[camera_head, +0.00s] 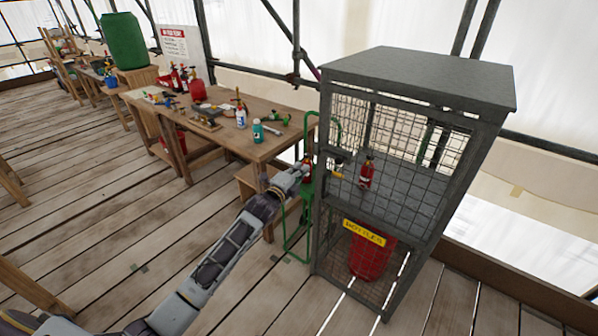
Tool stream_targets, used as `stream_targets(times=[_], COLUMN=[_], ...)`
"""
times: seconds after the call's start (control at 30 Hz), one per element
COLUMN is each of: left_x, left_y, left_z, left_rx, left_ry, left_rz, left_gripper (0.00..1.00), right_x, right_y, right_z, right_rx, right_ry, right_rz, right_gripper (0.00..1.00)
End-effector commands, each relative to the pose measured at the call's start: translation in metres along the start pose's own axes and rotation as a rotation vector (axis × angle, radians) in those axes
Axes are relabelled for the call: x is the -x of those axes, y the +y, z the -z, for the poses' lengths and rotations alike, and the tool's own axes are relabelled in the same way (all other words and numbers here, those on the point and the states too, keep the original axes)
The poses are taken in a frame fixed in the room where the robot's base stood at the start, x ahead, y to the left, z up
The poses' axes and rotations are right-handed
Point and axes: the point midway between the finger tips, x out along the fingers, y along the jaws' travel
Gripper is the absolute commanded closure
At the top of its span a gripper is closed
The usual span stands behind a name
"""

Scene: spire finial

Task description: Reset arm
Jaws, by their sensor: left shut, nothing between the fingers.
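My left arm reaches from the lower left up to the middle of the view. My left gripper (303,166) is at the near left side of a grey wire-mesh cage (335,202), close to its latch side. It is small in view; its fingers are shut and empty. A small red bottle or extinguisher (307,174) shows right by the fingertips; whether they touch it I cannot tell. Another red extinguisher (366,172) stands on the shelf inside the cage. My right gripper is not in view.
A wooden workbench (215,135) with tools and bottles stands behind the arm. A green frame (290,235) stands between bench and cage. A red bucket (370,258) sits in the cage's lower part, behind a yellow sign (364,232). The plank floor (110,220) at left is mostly clear.

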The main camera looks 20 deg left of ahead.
Motion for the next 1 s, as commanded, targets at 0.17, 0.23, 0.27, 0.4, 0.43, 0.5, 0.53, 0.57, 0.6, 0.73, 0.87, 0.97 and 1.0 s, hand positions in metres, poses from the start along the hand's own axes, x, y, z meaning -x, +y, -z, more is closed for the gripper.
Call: stream_targets(times=[0.17,0.23,0.27,0.4,0.43,0.5,0.53,0.57,0.6,0.73,0.87,0.97,1.0], left_x=[0.0047,0.005,0.0051,0.005,0.0049,0.0049,0.0049,0.0049,0.0049,0.0048,0.0048,0.0048,0.0048], left_y=[-0.0003,-0.0004,-0.0004,-0.0004,-0.0004,-0.0005,-0.0004,-0.0004,-0.0004,-0.0004,-0.0006,-0.001,-0.0012], left_z=[-0.0006,-0.0007,-0.0007,-0.0007,-0.0007,-0.0007,-0.0007,-0.0007,-0.0007,-0.0007,-0.0005,-0.0004,-0.0004], left_rx=[0.0,0.0,0.0,0.0,0.0,0.0,0.001,0.004,0.009,0.053,0.141,0.233,0.272], left_ry=[0.0,0.0,0.0,0.0,0.0,0.0,0.0,0.0,0.0,0.0,0.001,0.001,0.002], left_rz=[0.0,0.0,0.0,0.0,0.0,0.001,0.001,0.001,0.001,0.001,0.001,0.003,0.004], left_gripper=[1.0,1.0,1.0,1.0,1.0,1.0,1.0,1.0,1.0,1.0,1.0,1.0,1.0], right_x=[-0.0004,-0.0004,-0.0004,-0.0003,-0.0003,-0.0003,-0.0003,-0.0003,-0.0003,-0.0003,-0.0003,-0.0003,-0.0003], right_y=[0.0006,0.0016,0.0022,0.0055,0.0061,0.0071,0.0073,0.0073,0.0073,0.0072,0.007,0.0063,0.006], right_z=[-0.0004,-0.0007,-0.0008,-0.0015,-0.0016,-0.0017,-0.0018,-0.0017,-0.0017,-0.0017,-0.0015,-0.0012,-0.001], right_rx=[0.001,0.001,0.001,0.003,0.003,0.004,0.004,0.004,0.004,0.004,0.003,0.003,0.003], right_ry=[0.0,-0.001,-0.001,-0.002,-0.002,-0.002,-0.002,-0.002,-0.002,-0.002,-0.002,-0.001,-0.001], right_rz=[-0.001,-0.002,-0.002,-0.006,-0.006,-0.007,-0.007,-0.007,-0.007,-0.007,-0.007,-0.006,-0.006], right_gripper=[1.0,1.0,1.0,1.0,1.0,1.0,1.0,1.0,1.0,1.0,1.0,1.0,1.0])
